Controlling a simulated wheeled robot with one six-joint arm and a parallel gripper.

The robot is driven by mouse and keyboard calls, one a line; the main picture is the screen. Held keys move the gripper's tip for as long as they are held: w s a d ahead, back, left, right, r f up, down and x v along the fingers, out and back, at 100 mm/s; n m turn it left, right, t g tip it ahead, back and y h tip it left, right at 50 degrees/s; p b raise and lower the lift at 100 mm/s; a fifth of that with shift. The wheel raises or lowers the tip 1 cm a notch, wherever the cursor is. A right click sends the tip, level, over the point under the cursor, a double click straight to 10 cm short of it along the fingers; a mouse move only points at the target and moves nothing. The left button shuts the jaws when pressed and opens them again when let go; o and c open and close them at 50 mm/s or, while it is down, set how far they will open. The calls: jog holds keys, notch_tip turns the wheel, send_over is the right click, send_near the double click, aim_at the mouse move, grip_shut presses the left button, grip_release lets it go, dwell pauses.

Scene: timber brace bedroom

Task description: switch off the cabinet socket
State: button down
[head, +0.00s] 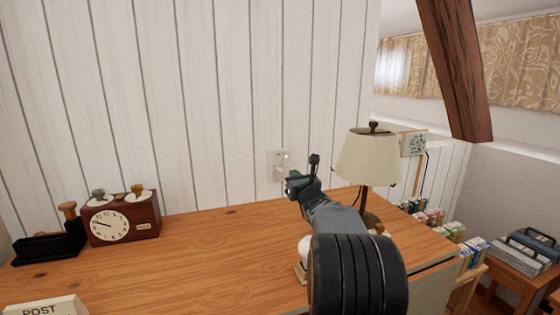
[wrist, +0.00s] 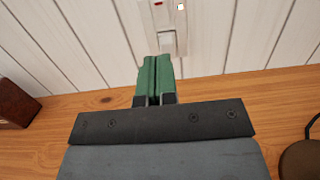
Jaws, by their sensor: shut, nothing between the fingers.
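The cabinet socket (head: 279,158) is a white plate on the white board wall, just above the cabinet top. In the wrist view the socket (wrist: 183,25) is cut off by the top edge. It shows a pale rocker (wrist: 168,42), a small red mark at its upper left and a bright small light at its upper right. My gripper (head: 290,181) is shut and empty, with its green fingers (wrist: 155,72) together just below the rocker. I cannot tell whether the fingertips touch it. In the head view my gripper partly covers the socket's lower part.
A lamp (head: 368,158) with a cream shade stands close right of my gripper. A wooden clock box (head: 123,217) and a black tray (head: 50,245) stand at the left of the wooden top (head: 210,255). A POST block (head: 45,308) lies at the front left. The middle is clear.

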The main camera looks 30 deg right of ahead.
aim_at(278, 155)
jog(key=p+x, duration=0.1)
jog(key=x, duration=1.3)
jog(key=shift+a+p, duration=0.1)
jog(key=shift+p, duration=0.3)
